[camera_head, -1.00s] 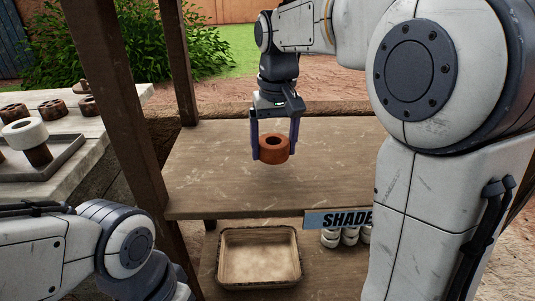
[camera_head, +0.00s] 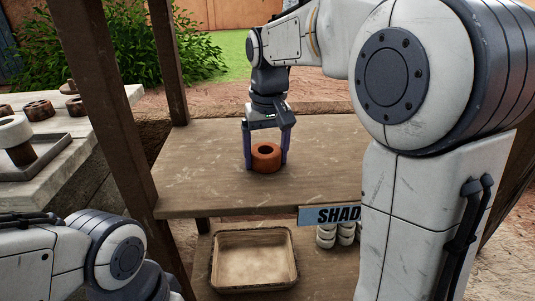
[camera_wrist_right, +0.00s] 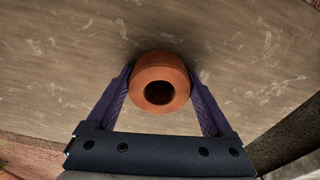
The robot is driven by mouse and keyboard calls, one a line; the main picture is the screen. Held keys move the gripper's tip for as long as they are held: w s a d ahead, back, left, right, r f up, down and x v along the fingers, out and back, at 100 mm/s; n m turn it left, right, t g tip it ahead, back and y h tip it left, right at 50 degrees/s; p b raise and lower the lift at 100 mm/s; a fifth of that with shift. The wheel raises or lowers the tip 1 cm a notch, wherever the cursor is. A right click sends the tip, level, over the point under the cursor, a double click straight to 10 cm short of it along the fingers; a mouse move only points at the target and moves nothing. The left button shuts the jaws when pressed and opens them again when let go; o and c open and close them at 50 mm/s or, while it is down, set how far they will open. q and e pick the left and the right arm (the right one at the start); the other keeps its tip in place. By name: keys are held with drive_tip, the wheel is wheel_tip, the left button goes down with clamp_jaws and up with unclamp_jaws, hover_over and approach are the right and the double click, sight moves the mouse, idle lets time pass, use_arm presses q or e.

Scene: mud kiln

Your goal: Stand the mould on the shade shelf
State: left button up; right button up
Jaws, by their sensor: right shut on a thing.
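The mould, an orange-brown ring with a dark hole in its top (camera_head: 266,158), is upright between the fingers of my right gripper (camera_head: 266,153). In the right wrist view the mould (camera_wrist_right: 160,82) sits between the two purple fingertips (camera_wrist_right: 160,85), gripped at its sides. It is at or just above the upper wooden shelf (camera_head: 210,180); I cannot tell whether its base touches. The shelf carries a SHADE sign (camera_head: 331,215) on its front edge, partly hidden by my right arm. My left arm is at the lower left, its gripper out of view.
A tan tray (camera_head: 254,261) and several white rings (camera_head: 337,235) are on the lower shelf. Wooden posts (camera_head: 118,110) stand left of the shelf. A stone bench (camera_head: 60,170) at left holds brown moulds and a tray with a white ring. The upper shelf around the mould looks bare.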

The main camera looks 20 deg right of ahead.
sight(267, 152)
drive_tip(key=o, duration=1.5)
drive_tip(key=shift+f, duration=0.65)
drive_tip(key=shift+o, duration=0.2)
drive_tip(key=shift+r, duration=0.5)
drive_tip(key=r+p, duration=0.1)
drive_tip(key=r, duration=0.1)
drive_tip(key=r+p, duration=0.1)
drive_tip(key=r, duration=0.2)
drive_tip(key=r+p, duration=0.2)
drive_tip(key=r, duration=0.1)
drive_tip(key=shift+s, duration=0.3)
